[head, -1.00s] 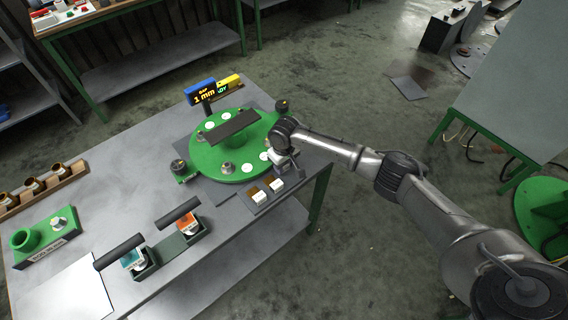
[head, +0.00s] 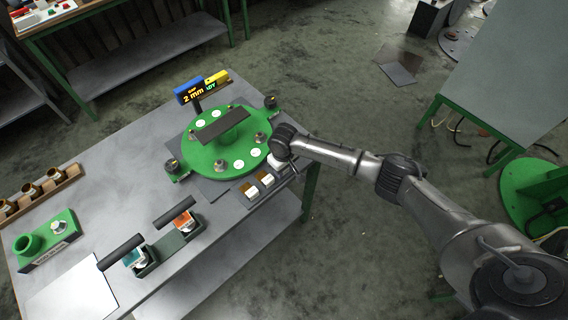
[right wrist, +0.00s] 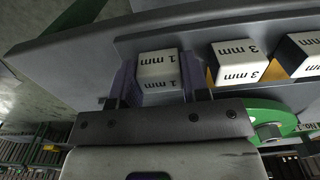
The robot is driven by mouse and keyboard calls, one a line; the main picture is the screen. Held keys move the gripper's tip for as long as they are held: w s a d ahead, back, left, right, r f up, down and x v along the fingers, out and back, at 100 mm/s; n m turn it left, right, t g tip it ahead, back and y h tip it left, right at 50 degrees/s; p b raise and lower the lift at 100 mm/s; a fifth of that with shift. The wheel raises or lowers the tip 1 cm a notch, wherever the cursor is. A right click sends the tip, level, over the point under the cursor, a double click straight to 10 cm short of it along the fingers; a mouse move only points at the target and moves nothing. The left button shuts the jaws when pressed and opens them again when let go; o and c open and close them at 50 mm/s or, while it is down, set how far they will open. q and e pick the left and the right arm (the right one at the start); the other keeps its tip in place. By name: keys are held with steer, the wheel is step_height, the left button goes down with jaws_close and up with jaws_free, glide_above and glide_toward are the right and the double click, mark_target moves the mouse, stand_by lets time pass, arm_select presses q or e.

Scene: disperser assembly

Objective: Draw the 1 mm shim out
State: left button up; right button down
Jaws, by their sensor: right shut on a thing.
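The 1 mm shim shows in the right wrist view as a white block (right wrist: 158,68) marked "1 mm". My right gripper (right wrist: 158,84) is shut on it, one finger on each side. In the head view my right gripper (head: 281,161) is at the table's right edge, beside the round green disperser plate (head: 205,160), and largely hides the shim. The shim is close to the grey rack; I cannot tell whether it still touches it. A block marked "3 mm" (right wrist: 238,62) and another block (right wrist: 302,52) sit beside it. My left gripper is not in view.
A display (head: 194,93) behind the plate reads "2 mm". A dark bar (head: 222,124) lies above the plate. Two black-handled tools (head: 121,252) (head: 174,212) stand in a green holder at the front.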

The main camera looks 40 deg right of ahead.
steer(key=c, duration=0.9)
jaws_free()
steer(key=shift+s, duration=0.1)
steer(key=shift+c, duration=0.2)
steer(key=shift+o, duration=0.8)
steer(key=shift+s, duration=0.1)
steer(key=shift+o, duration=0.9)
step_height(320, 180, up, 14)
steer(key=p, duration=0.1)
steer(key=shift+p, duration=0.4)
steer(key=shift+f, duration=0.1)
